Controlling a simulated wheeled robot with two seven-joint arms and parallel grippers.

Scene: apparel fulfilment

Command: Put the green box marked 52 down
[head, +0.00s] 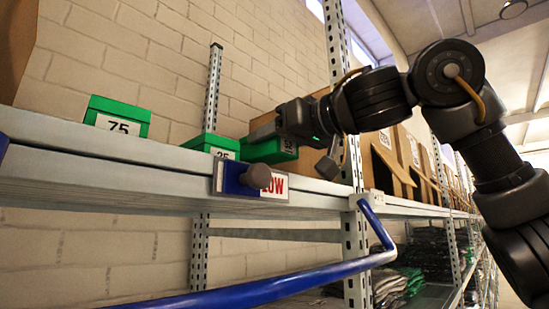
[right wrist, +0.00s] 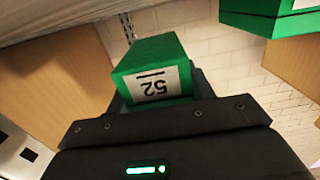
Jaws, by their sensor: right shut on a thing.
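The green box marked 52 (head: 262,152) is at the shelf, right of the box marked 25, with its label facing out. My right gripper (head: 285,122) is shut on it. In the right wrist view the green box (right wrist: 150,50) sits between the jaws, its 52 label upside down in the picture. The shelf edge (head: 160,167) hides the bottom of the box in the head view, so I cannot tell whether it touches the shelf. My left gripper is not in view.
A green box marked 75 (head: 117,118) stands to the left on the shelf. The green box marked 25 (head: 207,143) is close beside the held box. Cardboard boxes (head: 385,160) line the shelf to the right. A blue bar (head: 290,287) crosses below. A steel post (head: 340,50) stands nearby.

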